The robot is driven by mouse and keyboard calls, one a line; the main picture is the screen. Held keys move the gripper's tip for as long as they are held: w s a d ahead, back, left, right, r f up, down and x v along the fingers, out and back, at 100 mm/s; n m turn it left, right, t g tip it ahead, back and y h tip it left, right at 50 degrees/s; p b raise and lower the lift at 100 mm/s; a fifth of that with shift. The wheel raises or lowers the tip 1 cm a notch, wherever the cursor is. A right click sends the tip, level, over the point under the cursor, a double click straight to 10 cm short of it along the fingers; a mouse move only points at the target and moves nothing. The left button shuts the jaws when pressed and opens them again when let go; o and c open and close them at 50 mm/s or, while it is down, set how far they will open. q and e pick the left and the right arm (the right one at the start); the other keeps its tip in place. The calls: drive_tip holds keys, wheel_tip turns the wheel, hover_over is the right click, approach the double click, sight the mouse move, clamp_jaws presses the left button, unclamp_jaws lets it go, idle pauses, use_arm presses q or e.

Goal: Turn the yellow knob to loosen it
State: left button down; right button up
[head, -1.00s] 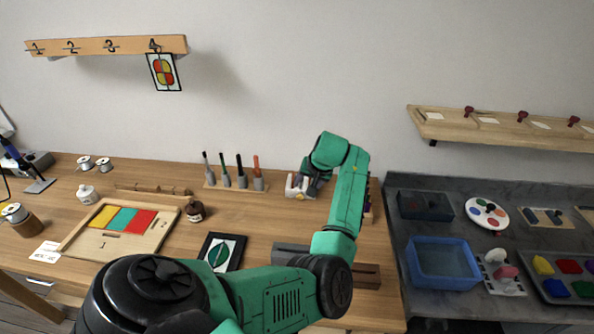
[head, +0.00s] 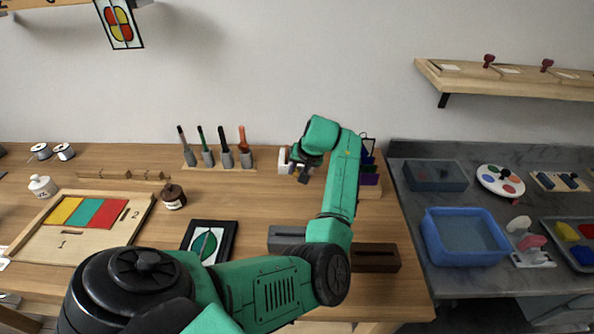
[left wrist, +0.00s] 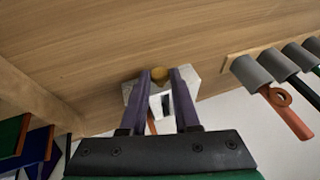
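The yellow knob (left wrist: 159,74) is a small round cap on a white block-like holder (left wrist: 191,82) in the left wrist view. The same white holder (head: 283,161) stands at the back of the wooden bench in the head view, partly hidden by my left gripper (head: 303,174). The knob cannot be made out in the head view. In the left wrist view my left gripper (left wrist: 160,72) is open, with its two purple-grey fingers either side of the knob. I cannot tell whether they touch it. My right gripper is not in view.
A rack of upright tools (head: 223,160) stands left of the holder. A dark long block (head: 376,258) and a framed leaf picture (head: 208,242) lie nearer me. A blue tub (head: 463,238) sits on the grey counter at right.

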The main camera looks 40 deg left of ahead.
use_arm(q)
drive_tip(key=shift+r+p, duration=0.15)
drive_tip(key=shift+p, duration=0.5)
drive_tip(key=t+h+p, duration=0.1)
drive_tip(key=p, duration=0.1)
drive_tip(key=t+h+p, duration=0.1)
drive_tip(key=p, duration=0.2)
drive_tip(key=a+n+t+h+p, duration=0.1)
drive_tip(key=p, duration=0.1)
drive_tip(key=shift+s+r+h+p, duration=0.15)
drive_tip(key=shift+s+h+p, duration=0.15)
drive_tip(key=shift+s+h, duration=0.1)
drive_tip(key=shift+s+a+f+n+t+h+p, duration=0.1)
drive_tip(key=shift+f+n+t+h+p, duration=0.25)
drive_tip(key=shift+t+h+p, duration=0.65)
drive_tip(key=shift+f, duration=0.1)
drive_tip(key=c, duration=0.8)
unclamp_jaws()
drive_tip(key=shift+o, duration=0.8)
